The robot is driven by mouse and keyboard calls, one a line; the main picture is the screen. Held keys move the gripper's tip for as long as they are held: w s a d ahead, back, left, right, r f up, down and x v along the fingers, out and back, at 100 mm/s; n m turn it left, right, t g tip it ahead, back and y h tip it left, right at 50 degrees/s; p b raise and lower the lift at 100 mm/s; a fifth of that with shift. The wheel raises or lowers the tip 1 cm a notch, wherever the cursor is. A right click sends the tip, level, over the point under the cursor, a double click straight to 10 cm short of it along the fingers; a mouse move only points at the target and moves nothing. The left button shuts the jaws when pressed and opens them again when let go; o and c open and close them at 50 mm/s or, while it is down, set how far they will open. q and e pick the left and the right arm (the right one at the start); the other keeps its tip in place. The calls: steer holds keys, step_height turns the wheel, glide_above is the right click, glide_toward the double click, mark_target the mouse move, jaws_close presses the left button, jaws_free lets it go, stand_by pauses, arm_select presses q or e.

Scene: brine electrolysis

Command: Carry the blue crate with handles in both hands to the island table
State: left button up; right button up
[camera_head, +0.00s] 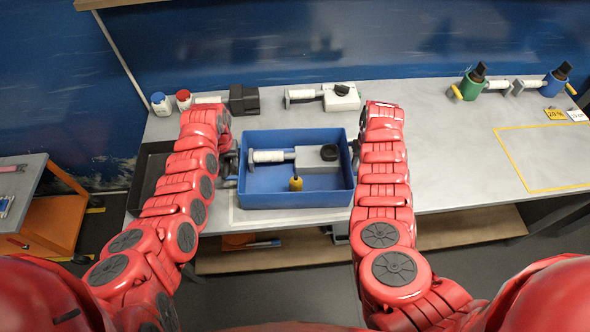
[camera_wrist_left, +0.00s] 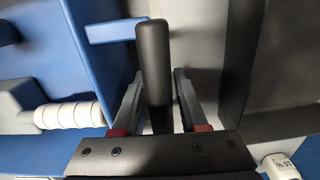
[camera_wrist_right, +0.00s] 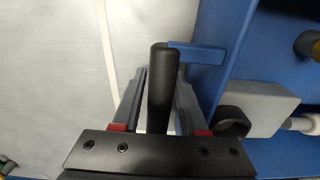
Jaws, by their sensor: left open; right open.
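The blue crate (camera_head: 285,202) stands on the grey worktable. It holds a grey device with a white ribbed cylinder (camera_head: 268,156) and a small yellow item (camera_head: 296,184). My left gripper (camera_head: 229,164) is open at the crate's left side. In the left wrist view, its two fingers stand on either side of a black handle bar (camera_wrist_left: 153,50), with gaps showing. My right gripper (camera_wrist_right: 160,78) is open at the crate's right side, its fingers around the other black handle bar (camera_wrist_right: 162,65). In the head view the right fingers are mostly hidden. I cannot tell which surface is the island table.
A black tray (camera_head: 147,172) lies left of the crate. Two small bottles (camera_head: 160,103) and a white device (camera_head: 338,97) stand behind it. Green (camera_head: 472,86) and blue (camera_head: 553,83) devices stand far right, near a yellow-outlined free area (camera_head: 548,155). An orange cart (camera_head: 50,220) is left.

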arm_select(q)
steer(key=shift+f, duration=0.2)
arm_select(e)
steer(key=shift+f, duration=0.25)
arm_select(q)
jaws_close()
arm_select(e)
jaws_close()
steer(key=shift+r, duration=0.1)
stand_by(0.9)
